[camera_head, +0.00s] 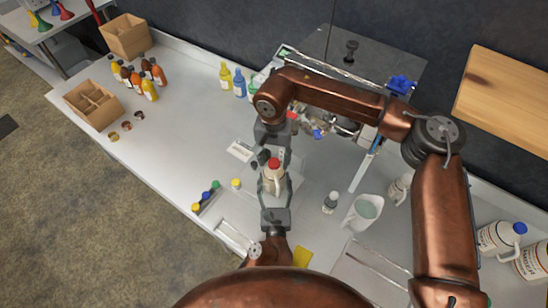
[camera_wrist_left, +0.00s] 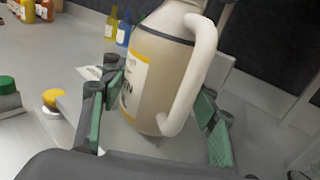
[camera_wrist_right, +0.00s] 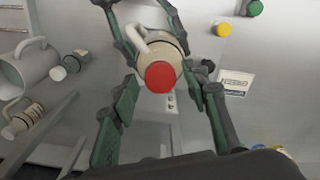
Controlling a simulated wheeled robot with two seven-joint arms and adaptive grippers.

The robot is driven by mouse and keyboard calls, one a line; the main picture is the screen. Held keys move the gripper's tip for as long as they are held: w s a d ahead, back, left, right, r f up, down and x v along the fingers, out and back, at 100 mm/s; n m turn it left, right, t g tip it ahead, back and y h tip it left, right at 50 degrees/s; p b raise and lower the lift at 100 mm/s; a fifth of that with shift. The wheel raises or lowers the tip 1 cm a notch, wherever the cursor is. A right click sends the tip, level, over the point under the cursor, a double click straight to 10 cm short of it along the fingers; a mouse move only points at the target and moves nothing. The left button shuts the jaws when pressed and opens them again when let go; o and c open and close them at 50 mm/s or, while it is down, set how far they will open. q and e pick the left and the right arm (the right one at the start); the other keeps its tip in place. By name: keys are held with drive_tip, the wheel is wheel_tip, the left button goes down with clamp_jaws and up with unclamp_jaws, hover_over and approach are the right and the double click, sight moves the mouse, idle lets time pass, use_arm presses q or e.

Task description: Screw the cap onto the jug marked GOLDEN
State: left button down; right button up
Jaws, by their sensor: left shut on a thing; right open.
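A beige jug (camera_head: 274,184) with a handle stands upright on the table at the centre. Its yellow-edged label is only partly legible in the left wrist view (camera_wrist_left: 150,85). A red cap (camera_head: 274,163) sits at the jug's mouth, and it also shows in the right wrist view (camera_wrist_right: 160,77); I cannot tell how tight it is. My left gripper (camera_head: 273,199) is shut on the jug's body, a finger on each side. My right gripper (camera_head: 269,148) is above, open, its fingers (camera_wrist_right: 163,98) on both sides of the red cap with gaps.
Cardboard boxes (camera_head: 92,103) and bottles occupy the far left.

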drive_tip(key=shift+c, duration=0.4)
clamp_jaws()
drive_tip(key=m, duration=0.5)
drive_tip(key=shift+m, duration=0.3)
drive_tip(key=m, duration=0.4)
drive_tip(key=shift+o, duration=0.7)
unclamp_jaws()
